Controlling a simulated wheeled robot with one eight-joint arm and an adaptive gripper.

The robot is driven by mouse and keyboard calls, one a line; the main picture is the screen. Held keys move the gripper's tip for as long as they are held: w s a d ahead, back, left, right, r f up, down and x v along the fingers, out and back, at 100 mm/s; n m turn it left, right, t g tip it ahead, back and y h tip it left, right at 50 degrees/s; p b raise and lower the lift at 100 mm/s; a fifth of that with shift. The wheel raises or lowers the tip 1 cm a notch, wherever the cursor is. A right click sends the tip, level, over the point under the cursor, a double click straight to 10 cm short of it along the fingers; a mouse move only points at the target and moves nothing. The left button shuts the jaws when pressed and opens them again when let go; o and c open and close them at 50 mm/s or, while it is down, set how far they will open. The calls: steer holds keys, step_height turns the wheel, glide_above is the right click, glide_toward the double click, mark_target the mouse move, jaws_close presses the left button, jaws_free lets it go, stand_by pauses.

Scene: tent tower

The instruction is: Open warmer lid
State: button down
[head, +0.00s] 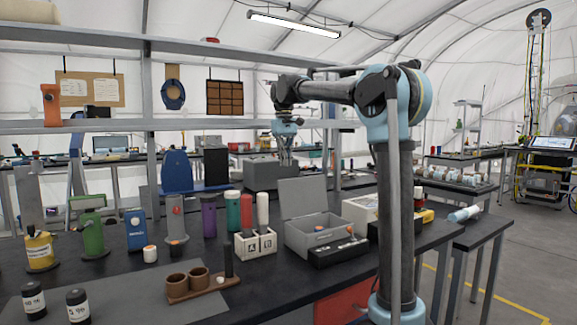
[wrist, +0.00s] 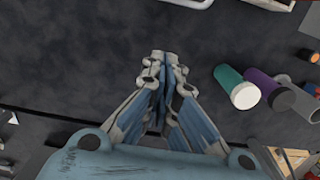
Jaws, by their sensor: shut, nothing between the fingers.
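My gripper (head: 286,158) is shut and empty, pointing down near a closed grey box (head: 262,176) at the back of the black bench. In the wrist view its closed fingers (wrist: 165,62) hang over bare dark bench top. Another grey box (head: 312,236) stands nearer the front, with its flat lid (head: 303,198) raised and tilted back. A small red-tipped item shows inside it. No label tells which grey box is the warmer. Whether the gripper touches the rear box cannot be told.
A two-slot white holder (head: 255,244) marked A and B stands left of the open box, a dark tray (head: 338,251) in front. A shelf beam (head: 200,124) crosses above the bench.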

steer(key=s+d+f, duration=0.2)
steer(key=s+f, duration=0.1)
steer(key=f, duration=0.3)
steer(key=shift+s+d+f, duration=0.2)
steer(key=shift+d+f, duration=0.1)
steer(key=shift+d, duration=0.05)
steer(key=shift+a, duration=0.1)
